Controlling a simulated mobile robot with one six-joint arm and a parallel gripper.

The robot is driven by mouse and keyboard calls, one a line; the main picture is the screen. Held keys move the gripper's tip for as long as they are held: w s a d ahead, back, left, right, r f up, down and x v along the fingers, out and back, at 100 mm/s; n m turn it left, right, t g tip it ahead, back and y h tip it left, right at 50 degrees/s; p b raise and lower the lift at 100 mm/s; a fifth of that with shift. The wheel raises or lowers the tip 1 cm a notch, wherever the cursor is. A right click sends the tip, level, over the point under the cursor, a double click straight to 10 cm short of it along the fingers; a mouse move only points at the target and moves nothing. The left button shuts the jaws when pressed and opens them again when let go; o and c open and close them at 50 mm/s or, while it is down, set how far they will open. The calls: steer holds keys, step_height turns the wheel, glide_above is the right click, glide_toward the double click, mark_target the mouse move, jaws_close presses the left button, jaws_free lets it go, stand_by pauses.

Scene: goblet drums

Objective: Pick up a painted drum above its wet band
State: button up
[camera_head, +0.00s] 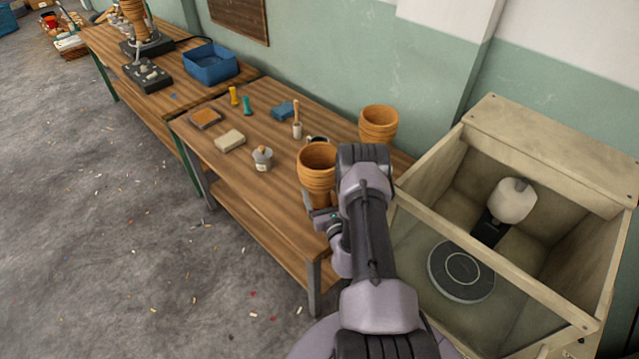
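Two orange-brown, ribbed, open-topped vessels that look like the drums stand upright on the wooden bench. The nearer drum (317,172) is just left of my arm, and its lower part narrows behind my gripper. The farther drum (378,122) stands near the wall, behind my arm's elbow. No wet band can be made out on either one. My gripper (322,218) is low in front of the nearer drum's foot, at the bench's front edge. It is small and partly hidden by my arm, so I cannot tell its opening or whether it touches the drum.
A wooden booth (610,255) with a dark turntable (461,271) stands at right. Floor at left is mostly clear.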

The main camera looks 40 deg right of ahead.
steer(key=shift+d+f, duration=0.1)
steer(key=c, duration=0.3)
steer(key=shift+w, duration=0.1)
jaws_close()
